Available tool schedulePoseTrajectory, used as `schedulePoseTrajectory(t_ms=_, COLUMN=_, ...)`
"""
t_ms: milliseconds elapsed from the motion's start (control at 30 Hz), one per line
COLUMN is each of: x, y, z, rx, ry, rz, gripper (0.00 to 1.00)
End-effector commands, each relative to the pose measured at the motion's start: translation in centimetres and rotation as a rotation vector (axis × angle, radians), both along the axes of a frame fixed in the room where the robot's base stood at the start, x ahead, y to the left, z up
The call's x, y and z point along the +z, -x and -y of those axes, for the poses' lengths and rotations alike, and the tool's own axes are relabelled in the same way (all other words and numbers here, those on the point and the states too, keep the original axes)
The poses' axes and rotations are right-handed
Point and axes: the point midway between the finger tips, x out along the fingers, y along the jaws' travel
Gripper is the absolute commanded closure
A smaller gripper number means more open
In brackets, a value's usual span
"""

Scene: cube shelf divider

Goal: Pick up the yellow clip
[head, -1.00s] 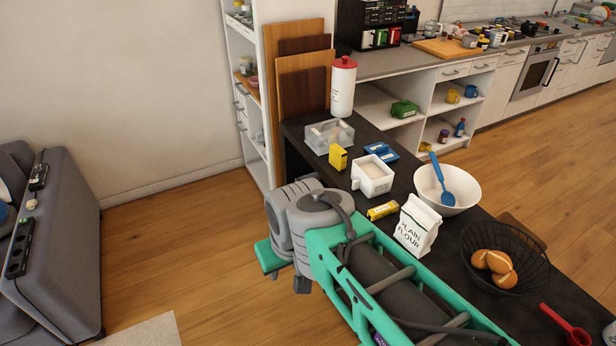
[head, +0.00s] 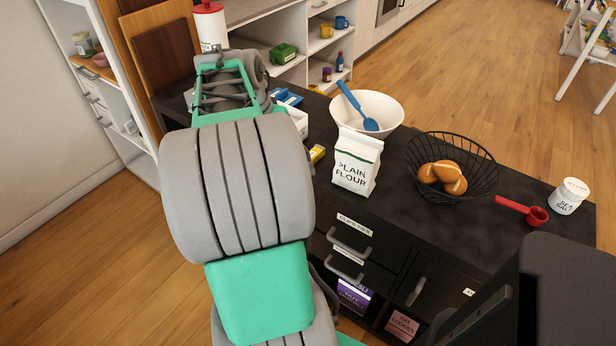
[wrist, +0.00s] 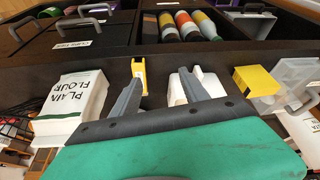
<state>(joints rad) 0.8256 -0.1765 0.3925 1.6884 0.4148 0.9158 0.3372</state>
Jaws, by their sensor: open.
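A small yellow piece (wrist: 139,72), which looks like the clip, lies on the dark counter beside the flour bag (wrist: 75,105). In the wrist view it shows just beyond the tip of my gripper's left finger. In the head view part of it shows left of the flour bag (head: 317,153), close to my arm. My gripper (wrist: 162,78) is open, with nothing between its fingers. The gap between its fingertips and the yellow piece is hard to judge. My arm hides the gripper in the head view.
A white container (wrist: 197,84) stands behind the right finger. A larger yellow box (wrist: 256,82) and a clear bin (wrist: 295,78) are farther right. A white bowl (head: 385,107) with a blue spoon and a wire basket (head: 470,185) of bread share the counter. Drawers sit below its edge.

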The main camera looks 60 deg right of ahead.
Motion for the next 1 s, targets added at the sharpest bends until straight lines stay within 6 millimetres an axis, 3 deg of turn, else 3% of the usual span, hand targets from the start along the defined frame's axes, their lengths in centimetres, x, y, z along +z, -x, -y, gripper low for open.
schedulePoseTrajectory(t_ms=33, x=-1.9, y=2.3, z=2.7, rx=-0.11, ry=0.007, rz=0.003, gripper=0.47)
schedulePoseTrajectory(t_ms=67, x=-2.1, y=3.3, z=3.8, rx=-0.157, ry=0.013, rz=0.005, gripper=0.47)
schedulePoseTrajectory(t_ms=200, x=-3.0, y=5.4, z=6.0, rx=-0.246, ry=0.022, rz=0.008, gripper=0.47)
schedulePoseTrajectory(t_ms=433, x=-5.5, y=5.6, z=6.8, rx=-0.244, ry=0.021, rz=0.009, gripper=0.47)
schedulePoseTrajectory(t_ms=633, x=-8.9, y=5.8, z=7.8, rx=-0.244, ry=0.021, rz=0.009, gripper=0.47)
schedulePoseTrajectory(t_ms=867, x=-9.3, y=5.7, z=8.0, rx=-0.24, ry=0.024, rz=0.011, gripper=0.47)
schedulePoseTrajectory(t_ms=1000, x=-9.3, y=5.7, z=8.0, rx=-0.24, ry=0.023, rz=0.01, gripper=0.57)
